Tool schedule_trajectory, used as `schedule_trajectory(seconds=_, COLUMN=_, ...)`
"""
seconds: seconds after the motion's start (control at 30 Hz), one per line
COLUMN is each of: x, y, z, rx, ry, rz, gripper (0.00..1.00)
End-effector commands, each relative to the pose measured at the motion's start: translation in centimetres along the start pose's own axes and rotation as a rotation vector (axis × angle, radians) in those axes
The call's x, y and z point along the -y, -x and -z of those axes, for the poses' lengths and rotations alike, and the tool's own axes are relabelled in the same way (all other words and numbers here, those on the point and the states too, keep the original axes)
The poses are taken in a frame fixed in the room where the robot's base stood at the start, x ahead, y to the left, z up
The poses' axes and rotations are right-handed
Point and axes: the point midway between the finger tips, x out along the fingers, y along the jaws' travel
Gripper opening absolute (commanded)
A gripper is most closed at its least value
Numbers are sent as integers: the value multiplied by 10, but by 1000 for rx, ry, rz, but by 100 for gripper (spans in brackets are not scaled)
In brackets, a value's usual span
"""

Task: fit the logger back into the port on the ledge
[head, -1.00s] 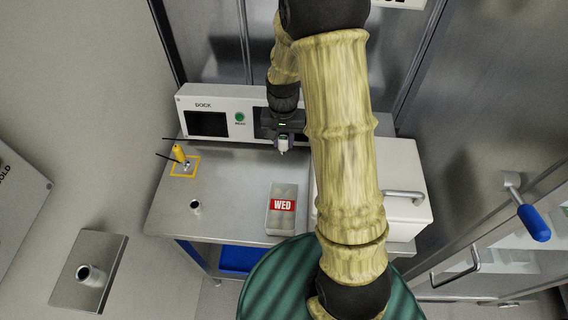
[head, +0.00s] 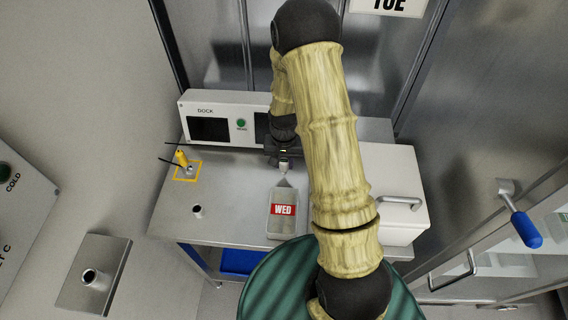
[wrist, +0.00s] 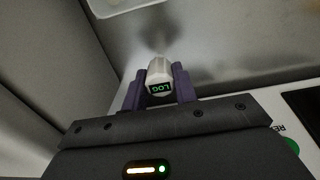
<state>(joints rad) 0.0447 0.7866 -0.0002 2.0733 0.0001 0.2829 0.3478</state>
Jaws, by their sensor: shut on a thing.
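My gripper (head: 284,158) is shut on the logger (wrist: 160,77), a small white body with a green "LOG" display, held between two purple-grey fingers in the wrist view. In the head view the logger (head: 284,167) hangs above the worktop, just behind the WED box. A short upright metal socket (head: 92,277) stands on a square steel ledge (head: 112,254) at lower left, well away from my gripper. Its opening looks dark. A similar small socket (head: 197,210) stands on the worktop.
The grey box labelled WED (head: 283,222) lies on the steel worktop (head: 225,180). The dock unit (head: 222,108) stands behind. A yellow-handled item (head: 181,158) stands in a yellow-outlined square at left. A white chest (head: 400,225) is at right. A gap separates worktop and ledge.

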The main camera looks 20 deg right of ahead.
Motion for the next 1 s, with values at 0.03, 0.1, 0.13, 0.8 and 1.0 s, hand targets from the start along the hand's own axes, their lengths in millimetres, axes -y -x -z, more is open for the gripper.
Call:
schedule_trajectory(seconds=0.03, x=0, y=-6, z=0, rx=3, ry=0, rz=-1, gripper=1)
schedule_trajectory(seconds=0.1, x=0, y=-13, z=0, rx=2, ry=0, rz=-1, gripper=1)
schedule_trajectory(seconds=0.13, x=0, y=-16, z=0, rx=1, ry=0, rz=0, gripper=1)
schedule_trajectory(seconds=0.8, x=0, y=-20, z=0, rx=-1, ry=0, rz=0, gripper=50)
schedule_trajectory(seconds=1.0, x=0, y=-17, z=0, rx=-1, ry=0, rz=1, gripper=50)
